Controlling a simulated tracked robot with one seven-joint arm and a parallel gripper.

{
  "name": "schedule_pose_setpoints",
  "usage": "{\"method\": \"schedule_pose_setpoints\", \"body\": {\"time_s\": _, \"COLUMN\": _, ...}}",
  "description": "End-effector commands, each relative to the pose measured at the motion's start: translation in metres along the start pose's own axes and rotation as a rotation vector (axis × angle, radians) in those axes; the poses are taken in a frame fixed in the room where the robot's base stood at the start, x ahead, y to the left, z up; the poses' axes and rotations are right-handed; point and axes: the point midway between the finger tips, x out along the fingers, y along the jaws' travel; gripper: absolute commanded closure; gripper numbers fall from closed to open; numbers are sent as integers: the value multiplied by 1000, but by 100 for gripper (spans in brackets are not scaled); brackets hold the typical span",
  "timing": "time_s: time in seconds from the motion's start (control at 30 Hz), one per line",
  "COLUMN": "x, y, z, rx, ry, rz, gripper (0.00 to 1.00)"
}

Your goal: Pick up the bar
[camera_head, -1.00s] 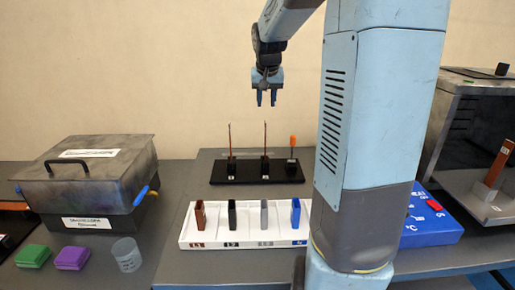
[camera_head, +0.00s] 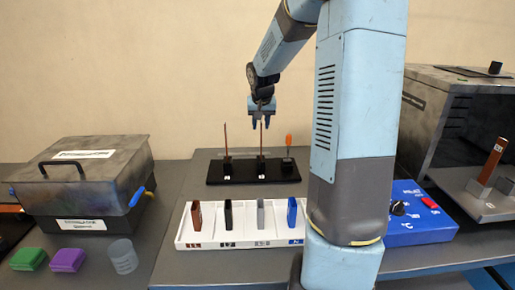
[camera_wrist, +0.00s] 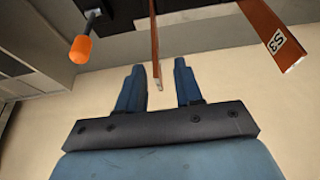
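A black stand (camera_head: 240,179) on the table holds two thin upright copper bars, a left bar (camera_head: 225,140) and a middle bar (camera_head: 262,142), and an orange-handled tool (camera_head: 288,140). My gripper (camera_head: 261,123) is above the stand, pointing down at the top of the middle bar. In the wrist view my gripper (camera_wrist: 160,82) is open, and a thin copper bar (camera_wrist: 154,45) shows in the gap between its fingers. I cannot tell whether it touches them. A wider bar marked S3 (camera_wrist: 268,35) is at the right, and the orange handle (camera_wrist: 81,48) is at the left.
A white tray (camera_head: 215,240) with several coloured blocks stands in front of the stand. A blue panel (camera_head: 420,235) and a dark machine with a copper piece (camera_head: 492,160) are at right. A lidded grey box (camera_head: 80,180), green and purple blocks and a cup are at left.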

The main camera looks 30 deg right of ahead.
Motion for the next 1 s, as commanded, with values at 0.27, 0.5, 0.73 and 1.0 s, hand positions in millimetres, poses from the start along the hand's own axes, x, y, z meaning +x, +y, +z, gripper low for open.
{"method": "schedule_pose_setpoints", "body": {"time_s": 0.27, "x": 23, "y": 0, "z": 0, "rx": -1, "ry": 0, "rz": 0, "gripper": 65}}
{"method": "schedule_pose_setpoints", "body": {"time_s": 0.5, "x": 23, "y": -1, "z": 0, "rx": -1, "ry": 0, "rz": 0, "gripper": 67}}
{"method": "schedule_pose_setpoints", "body": {"time_s": 0.73, "x": 23, "y": -1, "z": 0, "rx": -1, "ry": 0, "rz": 0, "gripper": 89}}
{"method": "schedule_pose_setpoints", "body": {"time_s": 1.0, "x": 23, "y": -1, "z": 0, "rx": -1, "ry": 0, "rz": 0, "gripper": 100}}
